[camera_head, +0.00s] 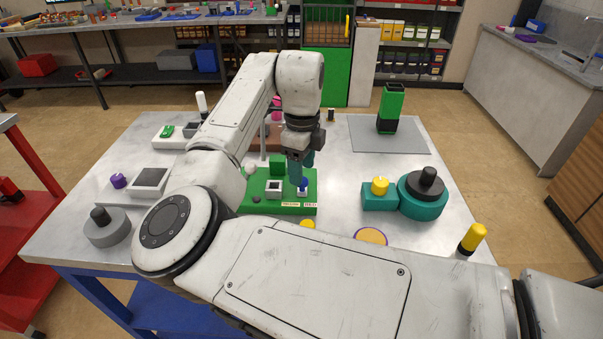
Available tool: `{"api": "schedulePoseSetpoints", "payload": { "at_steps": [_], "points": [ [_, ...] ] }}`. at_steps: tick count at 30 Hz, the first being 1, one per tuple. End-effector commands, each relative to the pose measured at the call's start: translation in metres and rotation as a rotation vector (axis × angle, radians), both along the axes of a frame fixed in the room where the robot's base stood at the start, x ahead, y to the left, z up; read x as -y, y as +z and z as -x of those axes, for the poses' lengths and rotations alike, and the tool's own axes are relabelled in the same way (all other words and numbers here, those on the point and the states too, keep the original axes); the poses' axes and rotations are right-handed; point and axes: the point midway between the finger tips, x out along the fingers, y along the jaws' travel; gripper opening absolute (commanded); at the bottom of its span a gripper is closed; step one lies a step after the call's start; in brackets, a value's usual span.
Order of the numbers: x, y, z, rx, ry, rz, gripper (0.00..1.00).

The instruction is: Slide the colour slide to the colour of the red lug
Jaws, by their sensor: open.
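A green base (283,208) with small labels on its front edge lies near the middle of the table. On it are a white-rimmed dark square (273,187), a small blue piece with white (303,190), a green block (277,165) and a dark knob (256,199). I cannot tell for sure which part is the colour slide. My gripper (301,172) points down over the right part of the base, its teal fingers just above or beside the blue piece. It is open; contact cannot be told. I cannot make out a red lug; my arm hides part of the table.
A teal block with a yellow knob (380,188) and a teal round part with a black knob (425,194) stand to the right. A green and black box (390,108) stands on a grey mat (362,137) behind. A yellow-topped post (472,238) is at the right edge.

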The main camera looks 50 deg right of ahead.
Motion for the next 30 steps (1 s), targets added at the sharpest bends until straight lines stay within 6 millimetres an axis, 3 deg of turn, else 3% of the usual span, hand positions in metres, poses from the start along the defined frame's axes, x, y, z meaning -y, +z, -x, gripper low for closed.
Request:
{"api": "schedulePoseSetpoints", "payload": {
  "at_steps": [6, 17, 30],
  "points": [
    [0.0, -0.024, 0.0, -0.002, 0.0, 0.001, 0.57],
    [0.0, -0.029, 0.0, 0.0, 0.0, 0.0, 0.57],
    [0.0, -0.029, 0.0, 0.0, 0.0, 0.0, 0.17]
  ]
}}
